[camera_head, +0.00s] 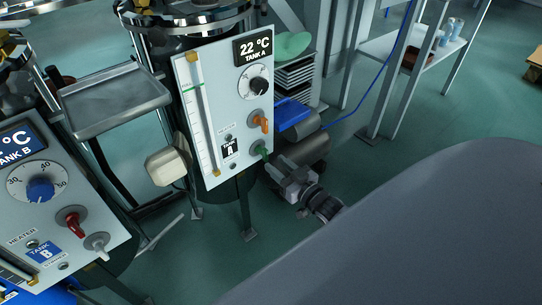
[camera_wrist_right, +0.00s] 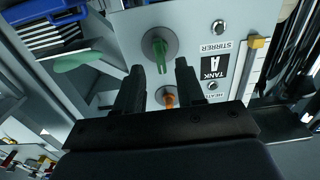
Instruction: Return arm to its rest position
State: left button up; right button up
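My right gripper (camera_head: 275,167) is at the lower right corner of the Tank A panel (camera_head: 205,95), close to the green handle (camera_head: 261,150). In the right wrist view my right gripper (camera_wrist_right: 160,68) has its two fingers apart, with nothing held between them. That view shows the panel upside down. The green handle (camera_wrist_right: 160,52) appears just past the fingertips, and the orange handle (camera_wrist_right: 169,99) shows through the gap between the fingers. I cannot tell whether a finger touches the green handle. My left gripper is not in view.
The Tank B panel (camera_head: 55,200) with its blue knob stands at the left. A grey tray (camera_head: 112,100) sits between the tanks. A blue box (camera_head: 293,114) and stacked shelves stand right of Tank A. Open floor (camera_head: 385,155) lies to the right.

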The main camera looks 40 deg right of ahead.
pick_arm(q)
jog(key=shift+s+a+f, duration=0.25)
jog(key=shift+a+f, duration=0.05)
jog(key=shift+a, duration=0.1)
pick_arm(e)
jog(key=shift+s, duration=0.6)
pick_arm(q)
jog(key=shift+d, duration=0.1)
